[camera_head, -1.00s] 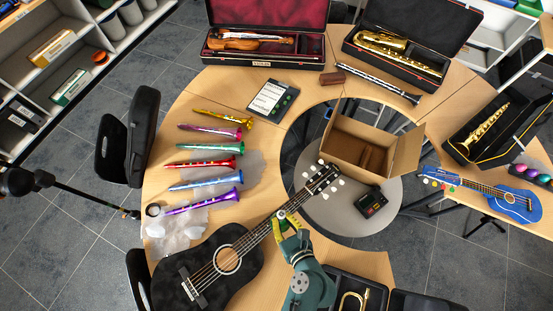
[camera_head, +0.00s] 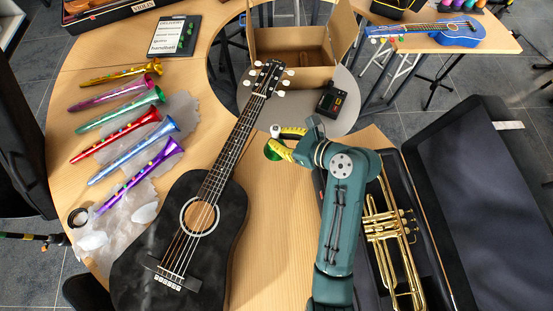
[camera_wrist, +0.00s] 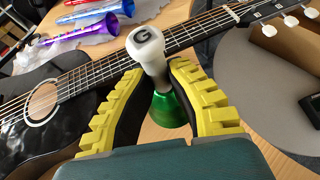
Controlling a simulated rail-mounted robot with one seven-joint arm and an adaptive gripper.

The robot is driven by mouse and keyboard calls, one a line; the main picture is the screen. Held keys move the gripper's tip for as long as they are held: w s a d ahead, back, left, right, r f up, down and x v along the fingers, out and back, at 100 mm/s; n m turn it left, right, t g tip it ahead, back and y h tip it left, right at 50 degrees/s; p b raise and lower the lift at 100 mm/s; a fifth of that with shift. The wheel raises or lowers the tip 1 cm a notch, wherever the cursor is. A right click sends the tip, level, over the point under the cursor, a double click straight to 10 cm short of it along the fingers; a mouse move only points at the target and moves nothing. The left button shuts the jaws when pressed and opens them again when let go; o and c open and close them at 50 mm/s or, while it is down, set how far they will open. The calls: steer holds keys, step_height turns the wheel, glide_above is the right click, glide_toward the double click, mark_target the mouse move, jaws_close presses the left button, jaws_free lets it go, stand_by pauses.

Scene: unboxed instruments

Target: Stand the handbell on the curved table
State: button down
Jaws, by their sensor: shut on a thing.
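The handbell has a green bell (camera_wrist: 170,108) and a pale grey-white handle (camera_wrist: 146,50) with a letter G on its top. In the wrist view my gripper (camera_wrist: 158,88) has its yellow-edged fingers closed around it, handle upward. In the head view my gripper (camera_head: 287,146) holds the handbell (camera_head: 272,153) near the inner edge of the curved table (camera_head: 280,215), right of the guitar neck. The bell's rim is partly hidden, and I cannot tell whether it touches the wood.
A black guitar (camera_head: 225,225) lies close on the left. Several coloured toy horns (camera_head: 133,138) lie beyond it. A trumpet (camera_head: 390,235) lies in an open case to the right. A cardboard box (camera_head: 290,75) and a small black device (camera_head: 331,102) are on the round grey surface.

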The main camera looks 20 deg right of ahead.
step_height(320, 180, down, 9)
steer(key=b, duration=0.3)
steer(key=shift+s+a+f, duration=0.1)
steer(key=shift+f, duration=0.05)
steer(key=shift+f+p, duration=0.3)
steer(key=shift+f, duration=0.1)
steer(key=shift+f, duration=0.1)
steer(key=c, duration=1.2)
jaws_free()
steer(key=shift+o, duration=0.2)
